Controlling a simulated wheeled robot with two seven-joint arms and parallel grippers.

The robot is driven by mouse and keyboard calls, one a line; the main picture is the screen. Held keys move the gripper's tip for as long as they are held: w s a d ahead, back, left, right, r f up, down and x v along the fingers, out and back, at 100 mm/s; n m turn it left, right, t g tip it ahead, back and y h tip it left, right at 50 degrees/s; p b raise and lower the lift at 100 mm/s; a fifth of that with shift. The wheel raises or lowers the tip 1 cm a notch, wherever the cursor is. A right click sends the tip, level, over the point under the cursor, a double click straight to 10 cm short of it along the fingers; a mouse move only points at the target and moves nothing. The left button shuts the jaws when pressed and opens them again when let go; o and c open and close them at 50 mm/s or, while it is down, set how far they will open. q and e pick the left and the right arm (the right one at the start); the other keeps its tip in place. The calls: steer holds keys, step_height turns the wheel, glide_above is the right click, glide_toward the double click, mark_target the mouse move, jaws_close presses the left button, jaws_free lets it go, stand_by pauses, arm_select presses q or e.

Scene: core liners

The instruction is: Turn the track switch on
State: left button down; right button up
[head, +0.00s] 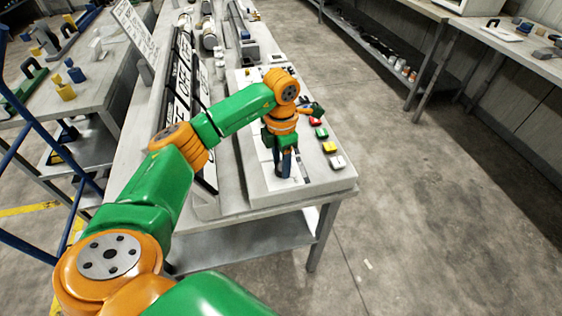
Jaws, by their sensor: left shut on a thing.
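My left arm reaches in from the lower left, over the work table. My left gripper (284,172) points down at the near part of a pale control panel (318,184) on the table. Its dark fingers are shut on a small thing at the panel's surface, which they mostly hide. I cannot make out the track switch itself or which way it is set. My right gripper is not in view.
A row of coloured buttons, with red (322,132), yellow (329,147) and white (337,161) ones, runs along the panel's right edge. Upright lettered signs (180,85) stand left of the arm. Open floor (430,200) lies to the right.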

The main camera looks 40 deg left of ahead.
arm_select(q)
steer(key=m, duration=0.4)
steer(key=shift+w+m+b, duration=0.1)
steer(key=shift+m+b, duration=0.25)
steer(key=shift+m, duration=0.05)
steer(key=m, duration=0.4)
steer(key=shift+a, duration=0.1)
steer(key=m, duration=0.4)
steer(key=shift+w+m+b, duration=0.15)
steer(key=shift+m+b, duration=0.2)
steer(key=shift+m, duration=1.95)
steer(key=shift+c, duration=1.8)
jaws_free()
